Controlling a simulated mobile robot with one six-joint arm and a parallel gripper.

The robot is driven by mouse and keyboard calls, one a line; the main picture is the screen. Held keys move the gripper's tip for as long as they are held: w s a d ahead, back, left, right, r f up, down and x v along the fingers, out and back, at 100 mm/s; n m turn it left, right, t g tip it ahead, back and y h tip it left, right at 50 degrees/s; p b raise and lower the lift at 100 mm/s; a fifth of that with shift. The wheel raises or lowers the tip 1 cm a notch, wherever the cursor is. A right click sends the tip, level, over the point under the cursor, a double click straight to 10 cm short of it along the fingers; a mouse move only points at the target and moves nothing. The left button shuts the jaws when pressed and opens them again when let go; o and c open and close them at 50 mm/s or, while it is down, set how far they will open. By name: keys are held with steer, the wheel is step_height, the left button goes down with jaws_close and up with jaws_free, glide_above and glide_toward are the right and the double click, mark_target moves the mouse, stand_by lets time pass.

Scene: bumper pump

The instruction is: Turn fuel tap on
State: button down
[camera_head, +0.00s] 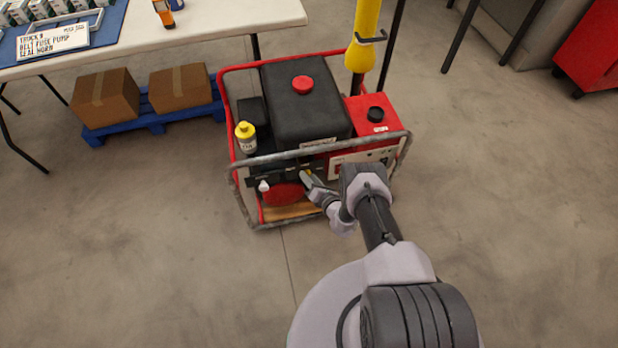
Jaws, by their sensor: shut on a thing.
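The engine-driven pump unit stands on the floor in a tubular frame (232,130). Its black fuel tank (285,85) has a red cap (303,85). My gripper (307,177) reaches in at the front, below the tank and just under the front rail. It is shut on a small yellow-orange part there, which looks like the fuel tap (310,172). The fingers hide most of this part, and I cannot tell which way its lever points.
A red round cover (284,194) and a white knob (263,186) sit left of my gripper. A yellow-capped bottle (246,138) stands at the unit's left. Boxes (181,88) rest on a blue pallet (153,121) behind.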

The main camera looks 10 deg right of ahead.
steer(key=shift+f+m+y, duration=0.1)
steer(key=shift+m+y, duration=0.3)
steer(key=shift+m, duration=0.3)
steer(key=c, duration=1)
jaws_free()
steer(key=shift+o, duration=0.2)
steer(key=shift+s+d, duration=0.1)
